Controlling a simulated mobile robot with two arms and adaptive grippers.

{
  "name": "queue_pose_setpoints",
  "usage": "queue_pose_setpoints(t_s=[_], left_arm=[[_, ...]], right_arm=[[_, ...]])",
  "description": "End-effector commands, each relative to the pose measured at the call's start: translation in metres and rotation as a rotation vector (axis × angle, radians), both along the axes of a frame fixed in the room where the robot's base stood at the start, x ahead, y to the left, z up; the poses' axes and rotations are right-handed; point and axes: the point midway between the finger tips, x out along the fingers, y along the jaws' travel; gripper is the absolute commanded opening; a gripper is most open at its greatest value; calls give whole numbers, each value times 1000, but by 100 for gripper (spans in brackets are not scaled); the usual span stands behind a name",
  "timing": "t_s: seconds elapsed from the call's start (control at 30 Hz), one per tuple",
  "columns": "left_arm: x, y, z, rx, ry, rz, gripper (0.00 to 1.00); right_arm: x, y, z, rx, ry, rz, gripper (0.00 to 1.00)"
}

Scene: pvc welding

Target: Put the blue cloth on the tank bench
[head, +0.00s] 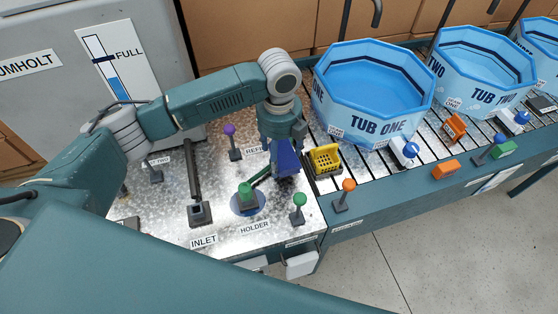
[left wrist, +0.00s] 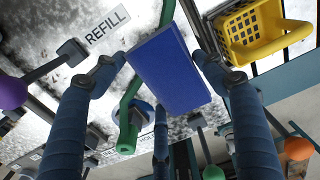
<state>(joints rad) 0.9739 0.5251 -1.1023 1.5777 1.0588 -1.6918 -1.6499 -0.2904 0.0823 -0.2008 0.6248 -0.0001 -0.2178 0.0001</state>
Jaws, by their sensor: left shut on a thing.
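The blue cloth (head: 286,158) looks like a flat blue block and is held in my left gripper (head: 284,145). In the left wrist view the cloth (left wrist: 168,68) sits between the fingers of the left gripper (left wrist: 160,75), which is shut on it. The gripper points down over the right part of the galvanised bench top (head: 165,225), near the refill label. Whether the cloth touches the bench top cannot be told. My right gripper is not in view.
A green tool (head: 246,192) stands at the holder, close to the cloth. A yellow basket (head: 325,158) is just right of the gripper. Several knobbed levers, including an orange one (head: 348,186), stand around. Tub one (head: 372,95) is on the rollers. Bare bench lies front left.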

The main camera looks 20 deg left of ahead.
Motion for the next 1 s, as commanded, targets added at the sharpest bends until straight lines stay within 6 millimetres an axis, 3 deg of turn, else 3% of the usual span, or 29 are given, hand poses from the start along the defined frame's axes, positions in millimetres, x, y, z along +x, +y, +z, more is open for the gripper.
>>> queue_pose_setpoints(t_s=[0.3, 0.63, 0.67, 0.73, 1.0], left_arm=[[-1, 1, -40, 2, 1, 0, 50], [-1, 0, -43, 1, 1, -1, 50], [0, 0, -44, 1, 1, -1, 72], [0, 0, -43, 1, 1, -1, 86], [-1, 0, -43, 1, 1, -1, 89]], right_arm=[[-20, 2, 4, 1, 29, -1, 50], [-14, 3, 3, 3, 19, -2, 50], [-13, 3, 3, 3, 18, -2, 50], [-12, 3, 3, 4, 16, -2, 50], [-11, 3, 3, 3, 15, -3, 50]])
